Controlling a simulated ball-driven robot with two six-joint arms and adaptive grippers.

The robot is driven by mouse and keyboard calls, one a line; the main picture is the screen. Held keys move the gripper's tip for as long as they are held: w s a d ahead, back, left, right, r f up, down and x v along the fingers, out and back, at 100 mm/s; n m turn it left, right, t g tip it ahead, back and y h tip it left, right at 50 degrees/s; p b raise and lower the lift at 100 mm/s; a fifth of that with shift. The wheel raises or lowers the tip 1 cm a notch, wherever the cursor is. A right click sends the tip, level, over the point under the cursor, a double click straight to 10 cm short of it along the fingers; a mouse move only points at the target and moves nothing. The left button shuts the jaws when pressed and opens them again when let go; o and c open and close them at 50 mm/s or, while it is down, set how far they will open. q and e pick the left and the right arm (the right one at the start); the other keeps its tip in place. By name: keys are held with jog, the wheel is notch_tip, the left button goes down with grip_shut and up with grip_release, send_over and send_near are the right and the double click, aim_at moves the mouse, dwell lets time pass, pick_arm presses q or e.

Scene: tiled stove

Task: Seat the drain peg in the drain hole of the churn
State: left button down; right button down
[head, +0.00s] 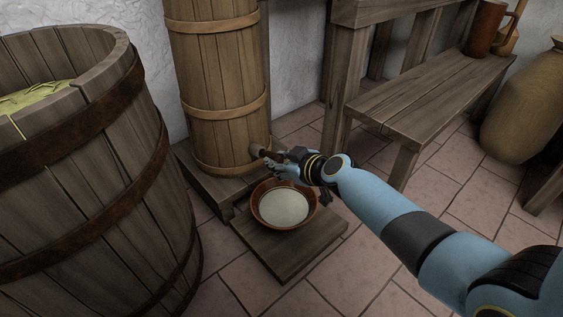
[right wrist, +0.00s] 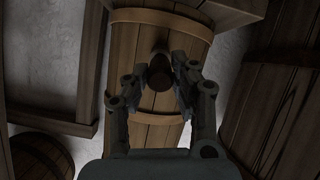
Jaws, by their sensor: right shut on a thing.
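The churn (head: 215,80) is a tall, upright wooden vessel with pale hoops. It also fills the middle of the right wrist view (right wrist: 128,45). The drain peg (head: 257,150) is a short brown plug low on the churn's right side. My right gripper (head: 272,160) is shut on the peg, which shows between its fingers in the right wrist view (right wrist: 160,75). A dark spot shows on the churn just beyond the peg there; I cannot tell whether it is the drain hole or a shadow. Whether the peg's tip is inside the hole is hidden. My left gripper is not in view.
A brown bowl (head: 257,210) of whitish liquid stands on a low wooden board (head: 290,255) below my right gripper. A large barrel (head: 90,190) stands at left. A wooden bench (head: 440,95) with a mug (head: 485,28) and a big jar (head: 525,105) are at right.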

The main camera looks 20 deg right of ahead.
jog(key=shift+r+b+x, duration=0.2)
jog(key=shift+b+x, duration=0.3)
jog(key=shift+x, duration=0.55)
jog(key=c, duration=1)
grip_release()
jog(key=shift+w+a, duration=0.1)
jog(key=v, duration=1.2)
jog(key=shift+f, duration=0.1)
